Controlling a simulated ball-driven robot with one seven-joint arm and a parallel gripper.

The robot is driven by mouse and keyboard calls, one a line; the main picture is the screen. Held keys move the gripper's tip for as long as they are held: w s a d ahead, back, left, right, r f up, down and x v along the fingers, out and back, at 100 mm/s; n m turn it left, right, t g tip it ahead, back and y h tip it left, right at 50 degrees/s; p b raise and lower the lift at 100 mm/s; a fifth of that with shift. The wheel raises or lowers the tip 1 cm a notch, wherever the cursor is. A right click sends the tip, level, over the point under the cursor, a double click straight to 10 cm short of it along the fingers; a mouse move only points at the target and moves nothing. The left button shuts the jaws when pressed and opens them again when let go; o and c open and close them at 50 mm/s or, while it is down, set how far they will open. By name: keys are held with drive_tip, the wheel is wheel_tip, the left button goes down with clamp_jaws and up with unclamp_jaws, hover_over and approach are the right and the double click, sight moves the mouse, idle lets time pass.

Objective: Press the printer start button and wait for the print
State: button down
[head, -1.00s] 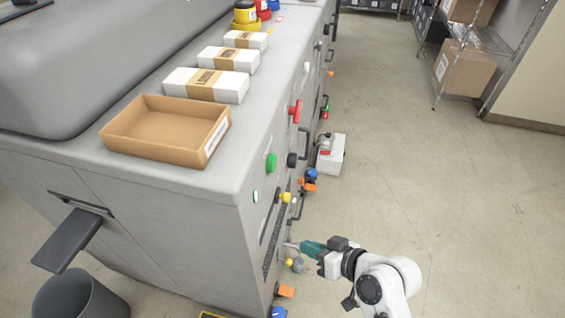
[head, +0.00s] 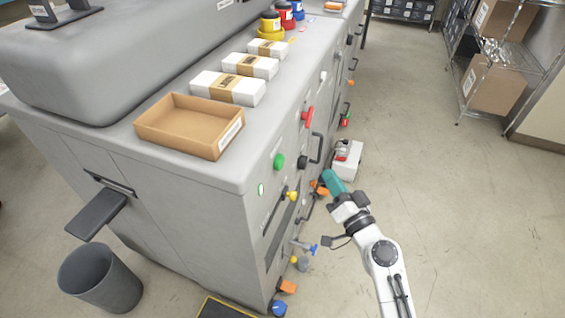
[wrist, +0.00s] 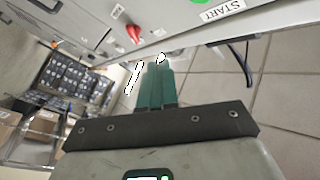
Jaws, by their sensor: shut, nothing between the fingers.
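A green round button (head: 279,161) sticks out from the side face of the large grey machine (head: 205,172), near its top edge. In the wrist view the green button (wrist: 199,2) is cut off by the top edge, beside a white START label (wrist: 221,14). My gripper (head: 328,174) has teal fingers, shut and empty. It is in front of the machine's side, right of the green button in the head view and apart from it. In the wrist view my gripper (wrist: 157,64) points toward the machine edge.
A red handle (head: 307,116), black knob (head: 302,162) and yellow knob (head: 293,195) also stick out of this side. A cardboard tray (head: 190,125) lies on top. A bin (head: 100,279) stands at lower left. Floor to the right is clear up to the shelf (head: 505,60).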

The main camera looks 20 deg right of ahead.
sight(279, 162)
drive_tip(key=w+a+p, duration=0.2)
drive_tip(key=w+a, duration=0.3)
drive_tip(key=a, duration=0.2)
idle(0.4)
drive_tip(key=shift+w+a, duration=0.2)
idle(1.8)
drive_tip(key=shift+w+a, duration=0.15)
drive_tip(key=shift+a, duration=0.05)
drive_tip(key=shift+w+a, duration=0.3)
drive_tip(key=shift+a, duration=0.15)
idle(1.2)
drive_tip(key=shift+s+d, duration=0.55)
drive_tip(key=shift+d, duration=0.15)
